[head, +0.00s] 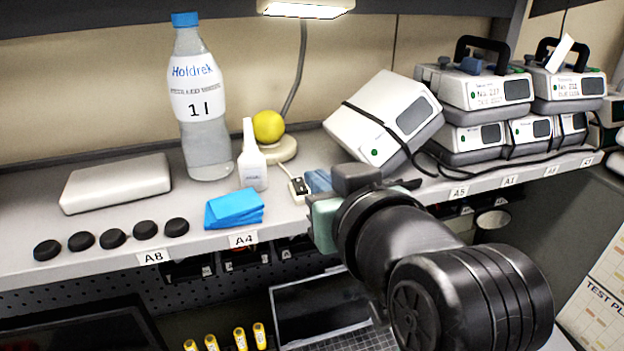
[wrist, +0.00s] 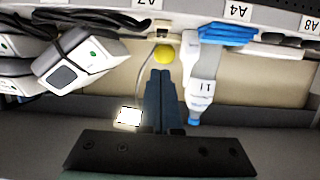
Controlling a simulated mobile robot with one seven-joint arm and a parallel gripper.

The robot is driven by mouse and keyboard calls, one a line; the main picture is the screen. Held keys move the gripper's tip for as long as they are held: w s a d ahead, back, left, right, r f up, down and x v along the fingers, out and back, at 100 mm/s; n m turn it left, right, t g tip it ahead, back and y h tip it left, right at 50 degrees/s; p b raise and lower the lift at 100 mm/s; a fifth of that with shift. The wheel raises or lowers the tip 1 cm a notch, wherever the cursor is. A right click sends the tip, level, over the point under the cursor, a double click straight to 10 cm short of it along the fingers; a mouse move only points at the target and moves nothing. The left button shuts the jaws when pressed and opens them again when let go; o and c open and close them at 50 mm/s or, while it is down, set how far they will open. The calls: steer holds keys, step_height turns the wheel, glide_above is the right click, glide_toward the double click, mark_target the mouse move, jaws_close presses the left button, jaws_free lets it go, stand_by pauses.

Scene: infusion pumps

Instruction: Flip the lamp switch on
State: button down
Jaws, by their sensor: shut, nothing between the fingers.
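The lamp head (head: 306,8) hangs at the top of the head view and its underside looks bright. It also glows in the wrist view (wrist: 128,117). A grey cord runs down from it to a round cream base (head: 281,150) on the shelf. A small white switch box (head: 297,188) with a dark top sits at the shelf's front, on a cable from the base. My gripper (head: 318,181) is just right of the switch box in the head view; contact cannot be told. In the wrist view its fingers (wrist: 160,78) are together and empty.
A yellow ball (head: 268,126) rests at the lamp base. A small white bottle (head: 252,160), blue pads (head: 235,208) and a large water bottle (head: 203,110) stand left. A tilted pump (head: 385,120) and stacked pumps (head: 485,90) stand right.

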steer(key=v, duration=0.3)
steer(key=f+b+v, duration=0.1)
steer(key=shift+s+d+r, duration=0.1)
steer(key=shift+s+r, duration=0.05)
steer(key=shift+s, duration=0.35)
steer(key=shift+w, duration=0.1)
